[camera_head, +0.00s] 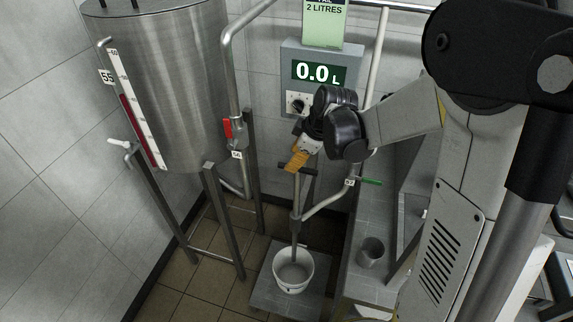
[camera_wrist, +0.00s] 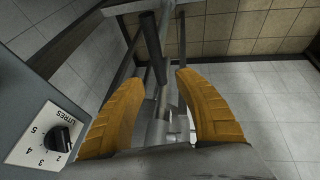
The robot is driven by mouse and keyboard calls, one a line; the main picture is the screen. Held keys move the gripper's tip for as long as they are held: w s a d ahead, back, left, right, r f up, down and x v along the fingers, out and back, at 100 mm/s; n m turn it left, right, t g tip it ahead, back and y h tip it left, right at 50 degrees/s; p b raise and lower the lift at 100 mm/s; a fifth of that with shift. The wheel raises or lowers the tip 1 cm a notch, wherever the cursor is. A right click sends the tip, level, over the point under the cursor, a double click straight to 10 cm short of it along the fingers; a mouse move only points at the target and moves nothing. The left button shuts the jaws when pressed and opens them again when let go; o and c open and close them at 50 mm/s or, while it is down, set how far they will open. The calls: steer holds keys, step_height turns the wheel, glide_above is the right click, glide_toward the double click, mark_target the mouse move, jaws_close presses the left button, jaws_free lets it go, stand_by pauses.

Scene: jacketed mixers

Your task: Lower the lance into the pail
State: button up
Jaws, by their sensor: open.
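The lance (camera_head: 297,205) is a grey upright pipe with a dark crossbar handle at its top. Its dark lower end reaches down to the white pail (camera_head: 308,276), overlapping the pail's opening in the head view; I cannot tell how deep the tip is. The pail stands upright on a low grey platform (camera_head: 262,295). My gripper (camera_head: 296,161) has orange fingers and is at the handle's height. In the wrist view my gripper (camera_wrist: 163,88) is open, with a dark bar (camera_wrist: 152,48), seemingly the handle, showing between and beyond the fingers. Contact is not clear.
A meter box (camera_head: 320,72) reads 0.0 L, under a green "2 LITRES" card (camera_head: 324,22). Its dial (camera_wrist: 58,138) is close left in the wrist view. A steel tank (camera_head: 165,80), red valve handle (camera_head: 228,128), green handle (camera_head: 371,181) and steel cup (camera_head: 371,252) are nearby.

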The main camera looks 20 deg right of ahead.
steer(key=b+x, duration=0.1)
steer(key=x, duration=0.3)
steer(key=shift+w+f, duration=0.2)
steer(key=shift+f, duration=0.1)
jaws_close()
